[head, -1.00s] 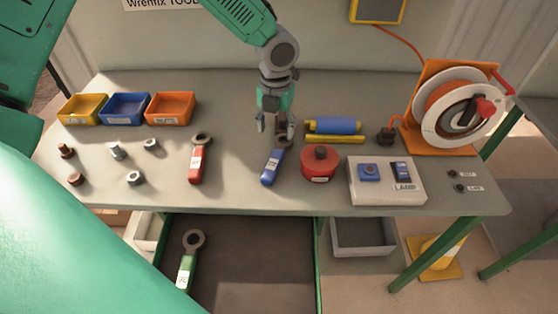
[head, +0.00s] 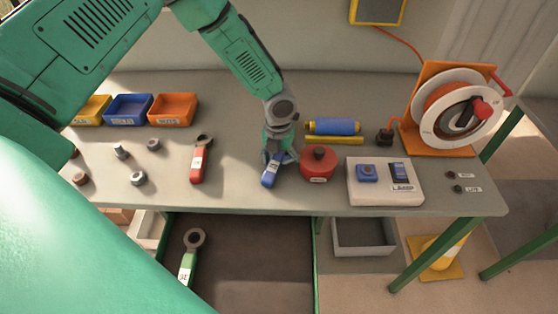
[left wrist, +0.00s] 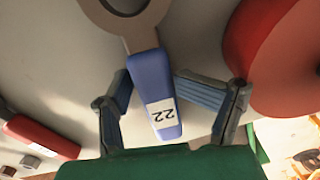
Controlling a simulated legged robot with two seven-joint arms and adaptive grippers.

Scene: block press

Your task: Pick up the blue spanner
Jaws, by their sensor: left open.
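The blue spanner (head: 269,178) lies on the bench, its handle towards the front edge. In the left wrist view its blue handle (left wrist: 152,90) bears a white label reading 22, and its grey ring end (left wrist: 128,14) is partly cut off at the top. My left gripper (head: 274,160) is down over the spanner and hides its ring end in the head view. In the left wrist view the open fingers (left wrist: 150,92) stand on either side of the handle, with a gap showing at the left. The right gripper is in neither view.
A red round tin (head: 318,163) stands close to the right of the spanner. A red spanner (head: 199,165) lies to the left.

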